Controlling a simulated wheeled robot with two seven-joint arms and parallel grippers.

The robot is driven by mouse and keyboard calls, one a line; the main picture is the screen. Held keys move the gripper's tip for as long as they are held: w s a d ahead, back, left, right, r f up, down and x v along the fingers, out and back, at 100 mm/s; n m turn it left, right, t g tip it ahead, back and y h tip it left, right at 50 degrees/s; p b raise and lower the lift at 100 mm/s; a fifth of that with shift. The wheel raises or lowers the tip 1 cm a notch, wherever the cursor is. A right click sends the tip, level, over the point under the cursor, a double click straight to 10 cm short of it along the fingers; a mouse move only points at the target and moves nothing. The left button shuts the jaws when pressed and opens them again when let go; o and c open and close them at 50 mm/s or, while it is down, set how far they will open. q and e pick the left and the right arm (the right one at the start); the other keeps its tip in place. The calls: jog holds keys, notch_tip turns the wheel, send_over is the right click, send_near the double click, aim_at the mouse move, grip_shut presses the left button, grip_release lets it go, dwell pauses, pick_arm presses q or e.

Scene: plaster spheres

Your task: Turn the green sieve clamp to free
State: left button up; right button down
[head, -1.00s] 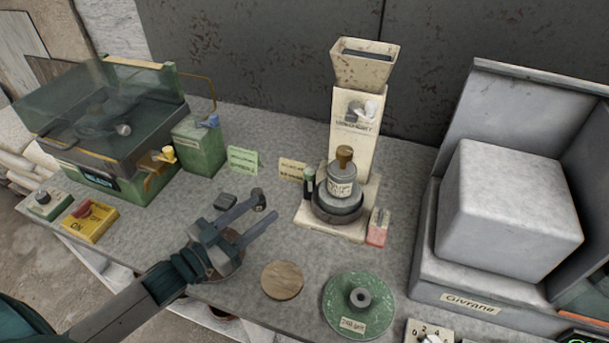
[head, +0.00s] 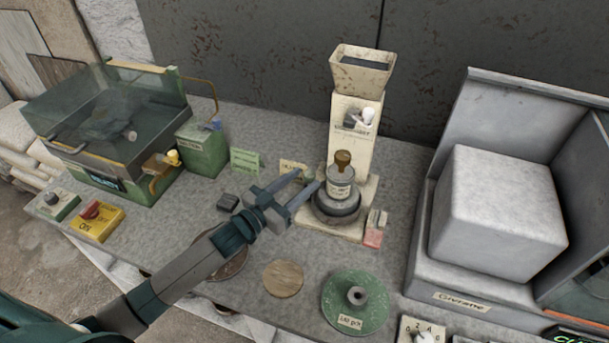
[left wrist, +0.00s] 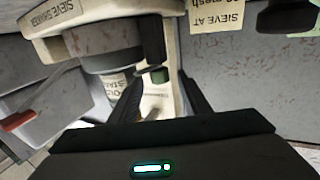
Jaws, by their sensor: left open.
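The sieve shaker (head: 355,138) is a cream machine with a rusty hopper on top and a dark round sieve stack on its base. Its green clamp shows in the left wrist view (left wrist: 159,75) as a small dark green piece beside the stack. In that view it appears between my two fingers, ahead of the palm; contact is not clear. In the head view my fingers cover the clamp's place. My left gripper (head: 308,180) is open and reaches to the left side of the shaker's base. My right gripper is out of view.
A brass-knobbed weight (head: 341,180) stands on the sieve stack. A red-and-white block (head: 375,228) is at the base's right. A wooden disc (head: 283,278) and green round dish (head: 370,308) lie in front. A green box (head: 203,150) stands left; a grey block (head: 497,210) stands right.

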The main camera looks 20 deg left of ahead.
pick_arm(q)
jog(key=shift+x, duration=0.85)
jog(key=c, duration=1)
jog(key=shift+c, duration=0.2)
jog(key=shift+m+g+h, duration=0.3)
jog(key=shift+m+h, duration=0.1)
jog(key=shift+h, duration=0.2)
jog(key=shift+w+a+m+g+h, duration=0.1)
jog(key=shift+a+m+g+h, duration=0.05)
jog(key=shift+m+g+h, duration=0.3)
jog(key=shift+w+a+m+g+h+b, duration=0.1)
jog(key=shift+a+m+g+h+b, duration=0.05)
jog(key=shift+m+g+h+b, duration=1.5)
jog(key=shift+p, duration=0.3)
jog(key=o, duration=1)
